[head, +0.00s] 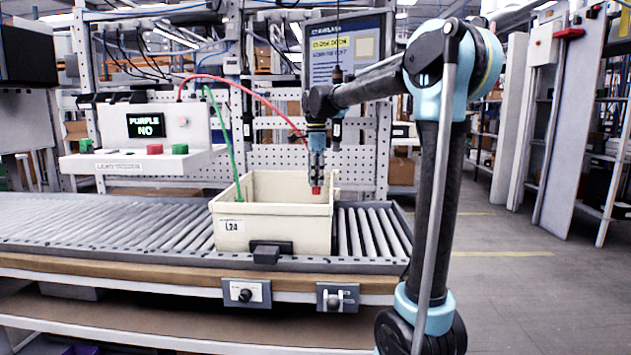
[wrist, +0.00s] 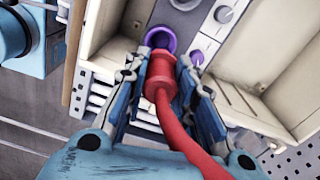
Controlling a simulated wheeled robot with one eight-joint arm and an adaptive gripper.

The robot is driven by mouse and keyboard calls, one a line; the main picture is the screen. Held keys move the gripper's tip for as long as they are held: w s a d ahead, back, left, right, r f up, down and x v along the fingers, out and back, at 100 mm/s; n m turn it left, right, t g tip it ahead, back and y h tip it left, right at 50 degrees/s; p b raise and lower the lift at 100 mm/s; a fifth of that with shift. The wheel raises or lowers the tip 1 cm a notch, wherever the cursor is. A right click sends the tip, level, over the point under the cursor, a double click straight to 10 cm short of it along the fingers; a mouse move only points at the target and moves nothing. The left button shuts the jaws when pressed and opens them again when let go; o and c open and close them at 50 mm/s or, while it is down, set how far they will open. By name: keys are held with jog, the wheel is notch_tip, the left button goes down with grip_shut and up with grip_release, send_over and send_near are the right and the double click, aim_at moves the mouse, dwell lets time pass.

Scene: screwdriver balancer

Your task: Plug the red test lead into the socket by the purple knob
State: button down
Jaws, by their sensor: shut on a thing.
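My gripper (head: 317,168) points down into the cream crate (head: 272,237), near its right side. It is shut on the red plug (wrist: 158,75) of the red test lead (head: 262,98); the plug also shows below the fingers in the head view (head: 316,190). In the wrist view a purple-ringed socket (wrist: 160,38) lies just beyond the plug's far end. A small purple knob (wrist: 197,57) sits to the right of this socket. The plug overlaps the ring's near edge, and I cannot tell whether its tip is inside. The crate wall hides the socket in the head view.
The crate, labelled L24, stands on a roller conveyor (head: 110,225). A green lead (head: 222,130) drops into its left side. The tester box (head: 145,140) at left reads "PURPLE NO". A grey knob (wrist: 224,14) sits near the purple one. Crate walls flank my gripper.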

aim_at(316, 194)
jog(key=shift+w+d+f, duration=0.1)
jog(key=shift+w+f, duration=0.05)
jog(key=shift+f, duration=0.5)
jog(key=shift+w+f, duration=0.1)
jog(key=shift+f, duration=0.55)
jog(key=shift+s+f, duration=0.1)
jog(key=shift+f, duration=1.65)
jog(key=shift+f, duration=0.1)
jog(key=shift+f, duration=1.85)
jog(key=c, duration=1.2)
grip_release()
jog(key=shift+c, duration=0.2)
